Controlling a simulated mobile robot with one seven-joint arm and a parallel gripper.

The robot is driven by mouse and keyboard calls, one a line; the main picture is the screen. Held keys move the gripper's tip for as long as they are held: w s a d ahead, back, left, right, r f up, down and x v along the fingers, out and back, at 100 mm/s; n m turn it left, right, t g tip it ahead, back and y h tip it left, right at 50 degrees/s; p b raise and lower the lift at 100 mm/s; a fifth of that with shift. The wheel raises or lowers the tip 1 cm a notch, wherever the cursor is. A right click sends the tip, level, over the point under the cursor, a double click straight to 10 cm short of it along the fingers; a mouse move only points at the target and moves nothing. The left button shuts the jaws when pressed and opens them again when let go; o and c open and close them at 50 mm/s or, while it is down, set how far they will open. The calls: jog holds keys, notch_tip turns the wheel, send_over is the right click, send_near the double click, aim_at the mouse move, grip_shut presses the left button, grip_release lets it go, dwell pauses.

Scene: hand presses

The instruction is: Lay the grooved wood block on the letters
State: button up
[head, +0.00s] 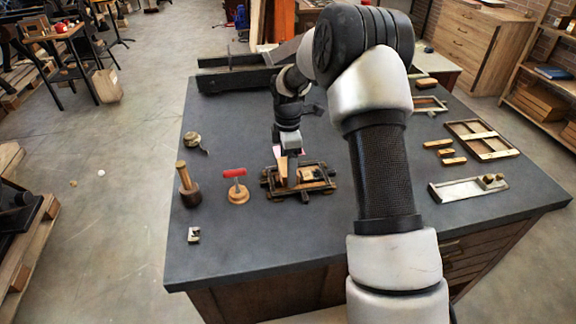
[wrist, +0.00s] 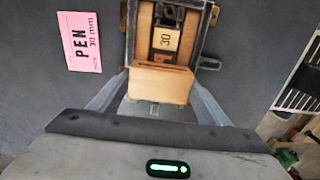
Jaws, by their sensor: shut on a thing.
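My gripper (wrist: 155,105) is shut on the grooved wood block (wrist: 160,83), a pale brown block with a dark groove along its upper edge. In the head view my gripper (head: 290,160) is over the dark metal frame (head: 321,188) on the bench, and the block is hard to make out there. In the wrist view the letters (wrist: 165,39), showing "30", sit between wooden strips inside the frame, just beyond the block. The block appears above the frame and hides part of it; the gap beneath it cannot be told.
A pink card (wrist: 80,42) reading "PEN 30 mm" lies beside the frame. A mallet (head: 188,192) and a red-handled tool (head: 236,187) stand left. Wood pieces (head: 446,152), an empty frame (head: 493,145) and a metal tray (head: 455,191) lie right. The bench's front left is mostly clear.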

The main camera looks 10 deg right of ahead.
jog(key=o, duration=1.1)
jog(key=shift+r, duration=0.1)
